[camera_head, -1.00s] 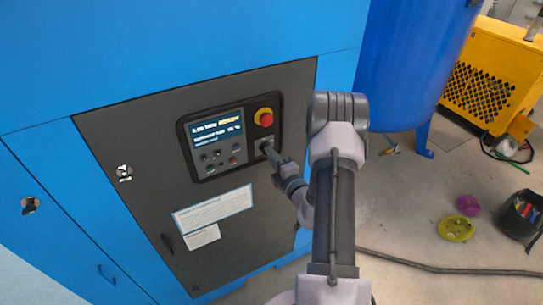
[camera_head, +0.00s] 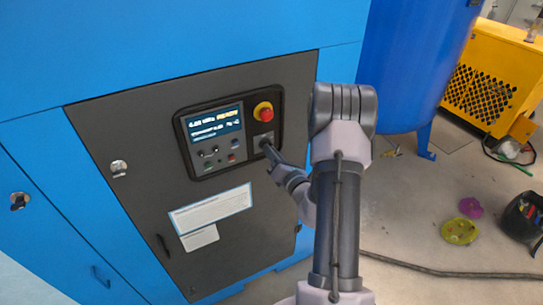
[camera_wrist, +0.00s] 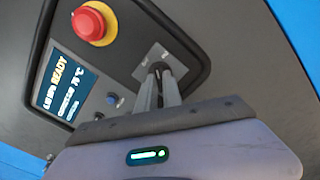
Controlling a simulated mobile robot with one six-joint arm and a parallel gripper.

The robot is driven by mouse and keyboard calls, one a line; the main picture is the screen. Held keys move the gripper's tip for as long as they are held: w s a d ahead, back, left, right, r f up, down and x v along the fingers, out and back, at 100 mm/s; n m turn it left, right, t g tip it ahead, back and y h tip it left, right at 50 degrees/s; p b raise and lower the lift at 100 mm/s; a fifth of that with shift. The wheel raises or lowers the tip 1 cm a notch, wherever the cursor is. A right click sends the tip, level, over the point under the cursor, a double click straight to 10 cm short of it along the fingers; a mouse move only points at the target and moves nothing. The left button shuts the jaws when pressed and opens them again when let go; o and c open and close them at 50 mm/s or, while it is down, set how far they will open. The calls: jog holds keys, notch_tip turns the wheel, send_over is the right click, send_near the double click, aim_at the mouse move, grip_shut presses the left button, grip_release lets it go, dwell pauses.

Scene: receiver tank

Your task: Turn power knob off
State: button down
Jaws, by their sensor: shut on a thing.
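The power knob (camera_wrist: 158,68) is a small dark knob on a grey plate at the lower right of the control panel (camera_head: 184,140). My gripper (camera_head: 267,147) reaches it from the right. In the wrist view my gripper (camera_wrist: 164,82) has its two fingers close together around the knob, shut on it. The fingers hide most of the knob, so its exact angle is hard to tell. The panel's display (camera_head: 215,124) is lit and reads READY, also in the wrist view (camera_wrist: 64,87).
A red emergency stop button (camera_head: 264,111) on a yellow ring sits just above the knob. Small buttons (camera_head: 231,158) lie to the left. A blue tank (camera_head: 410,65) stands right of the cabinet.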

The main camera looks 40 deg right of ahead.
jog(key=shift+n+b, duration=2.25)
jog(key=shift+n, duration=1.35)
jog(key=c, duration=1.5)
grip_release()
